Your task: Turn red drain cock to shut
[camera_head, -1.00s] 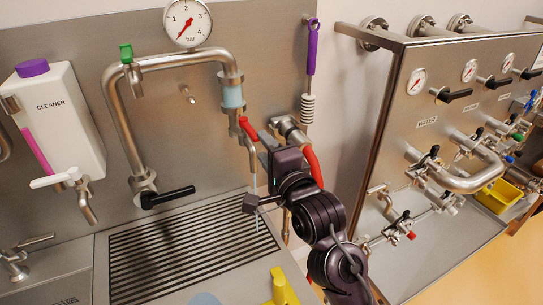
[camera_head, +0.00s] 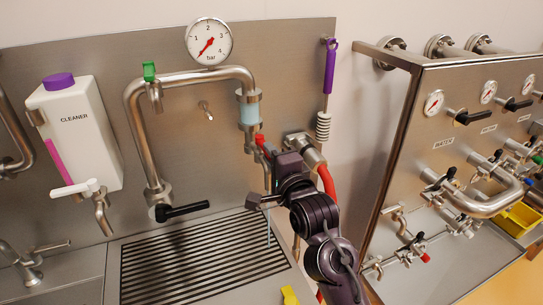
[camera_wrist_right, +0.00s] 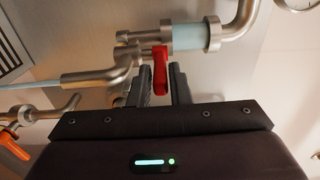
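The red drain cock handle (camera_head: 261,142) is on the steel pipe below the pale blue sight glass (camera_head: 249,112). In the right wrist view the red handle (camera_wrist_right: 160,68) stands between the two dark fingers of my right gripper (camera_wrist_right: 163,80). The fingers are apart, with a narrow gap visible on each side of the handle. In the head view my right gripper (camera_head: 269,151) is at the handle and hides part of it. A pale blue stream (camera_wrist_right: 35,84) leaves the cock's outlet in the wrist view. My left gripper is in neither view.
A pressure gauge (camera_head: 209,41) is above the pipe bend. A black-handled valve (camera_head: 182,211) and a drain grate (camera_head: 195,265) lie below left. A red hose (camera_head: 327,185) and a purple-handled brush (camera_head: 329,72) are close on the right. A steel valve panel (camera_head: 455,120) stands farther right.

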